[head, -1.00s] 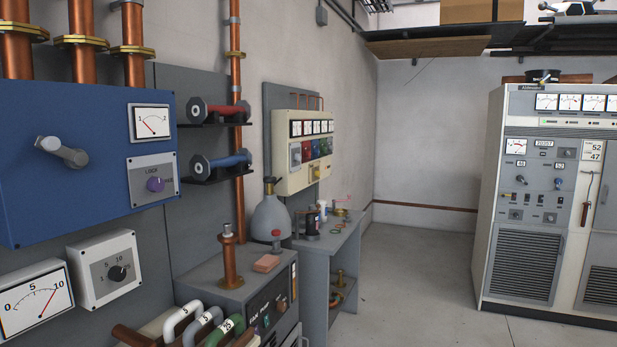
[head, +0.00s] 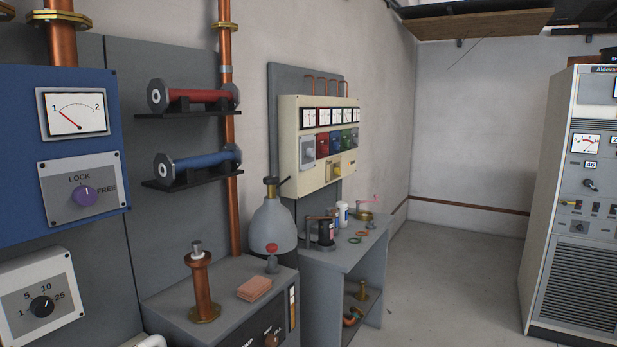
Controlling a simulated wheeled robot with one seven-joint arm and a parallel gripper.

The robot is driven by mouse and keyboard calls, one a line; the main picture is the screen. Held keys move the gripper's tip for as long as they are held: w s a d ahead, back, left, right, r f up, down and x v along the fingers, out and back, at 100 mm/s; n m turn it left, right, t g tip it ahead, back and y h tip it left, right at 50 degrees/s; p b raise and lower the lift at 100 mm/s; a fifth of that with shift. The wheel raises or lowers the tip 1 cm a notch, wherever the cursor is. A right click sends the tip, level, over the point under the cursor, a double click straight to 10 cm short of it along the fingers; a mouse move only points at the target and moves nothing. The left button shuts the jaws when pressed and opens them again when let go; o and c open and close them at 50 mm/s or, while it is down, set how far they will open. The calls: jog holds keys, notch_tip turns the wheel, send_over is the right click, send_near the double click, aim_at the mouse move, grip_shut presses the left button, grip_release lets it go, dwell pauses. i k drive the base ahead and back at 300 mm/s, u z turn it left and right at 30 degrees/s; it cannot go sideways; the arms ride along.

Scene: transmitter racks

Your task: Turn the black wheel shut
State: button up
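I cannot make out a clear black wheel. A grey gas flask (head: 272,228) stands behind the bench, with a small dark fitting and lever (head: 276,186) on its neck; its exact shape is too small to tell. A black object (head: 608,54) is cut off on top of the cabinet at the right edge. My gripper is not in view.
A grey unit (head: 165,307) carries a copper post (head: 202,290). A grey bench (head: 340,258) stands beyond. Open floor (head: 440,285) lies before the rack (head: 550,200).

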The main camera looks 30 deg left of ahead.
aim_at(268, 180)
jog(key=u, duration=1)
jog(key=i, duration=0.65)
jog(key=z, duration=0.95)
jog(key=i, duration=1.6)
jog(key=u, duration=0.3)
jog(key=i, duration=1.05)
jog(key=u, duration=1.65)
jog(key=i, duration=0.55)
jog(key=u, duration=0.5)
